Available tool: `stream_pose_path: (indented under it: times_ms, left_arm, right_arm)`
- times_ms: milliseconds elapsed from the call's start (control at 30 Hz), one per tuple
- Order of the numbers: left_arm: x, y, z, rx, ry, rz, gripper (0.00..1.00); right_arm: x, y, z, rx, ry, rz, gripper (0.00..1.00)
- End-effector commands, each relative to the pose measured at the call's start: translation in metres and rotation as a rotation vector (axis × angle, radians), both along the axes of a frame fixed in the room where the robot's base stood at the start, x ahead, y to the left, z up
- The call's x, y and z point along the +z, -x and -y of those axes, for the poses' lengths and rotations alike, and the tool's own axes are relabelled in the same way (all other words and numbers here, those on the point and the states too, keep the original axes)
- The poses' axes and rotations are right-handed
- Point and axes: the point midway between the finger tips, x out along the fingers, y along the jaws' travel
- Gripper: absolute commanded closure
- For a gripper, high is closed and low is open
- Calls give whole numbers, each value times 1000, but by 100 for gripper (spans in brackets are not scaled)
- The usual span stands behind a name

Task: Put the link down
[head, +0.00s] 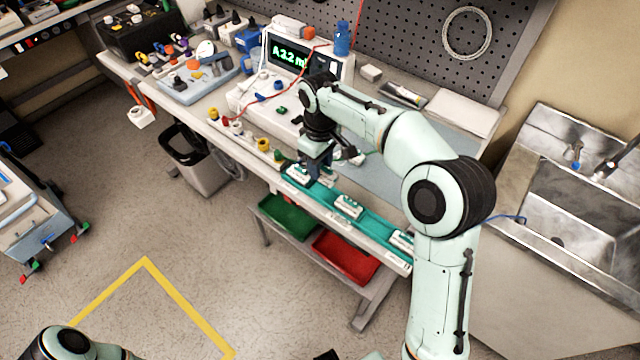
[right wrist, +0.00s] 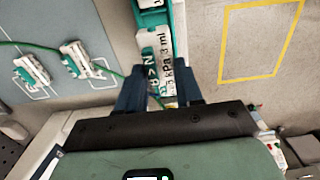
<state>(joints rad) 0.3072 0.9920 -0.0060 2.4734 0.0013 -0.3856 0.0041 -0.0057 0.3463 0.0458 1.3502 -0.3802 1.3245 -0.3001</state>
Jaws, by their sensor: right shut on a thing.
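My right gripper (head: 316,170) is over the teal strip (head: 374,226) at the bench's front edge. My left gripper is out of view.
Two white-and-green clips (right wrist: 78,60) lie on the grey mat beside the strip. More white blocks (head: 348,207) sit along the strip. A pump with a green display (head: 290,57) stands behind. Green (head: 287,217) and red (head: 345,257) bins are below the bench.

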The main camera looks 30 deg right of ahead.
Motion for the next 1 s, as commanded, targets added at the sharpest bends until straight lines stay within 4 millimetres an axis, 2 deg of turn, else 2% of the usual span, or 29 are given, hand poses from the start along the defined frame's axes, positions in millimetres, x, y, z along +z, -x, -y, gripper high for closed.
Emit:
stream_pose_path:
  times_ms: [33,100,333,533,967,1000]
  left_arm:
    - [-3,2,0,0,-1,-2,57]
    - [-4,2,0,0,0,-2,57]
    - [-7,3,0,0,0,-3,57]
    - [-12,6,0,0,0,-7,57]
    - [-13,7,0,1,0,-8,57]
    - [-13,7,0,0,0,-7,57]
  right_arm:
    - [-10,1,1,-1,1,-2,95]
    - [-19,0,1,-1,0,-1,95]
    - [-34,0,0,-1,0,0,95]
    - [-64,0,1,-1,0,-1,95]
    - [-71,0,0,-1,0,2,95]
    - [-70,0,0,-1,0,2,52]
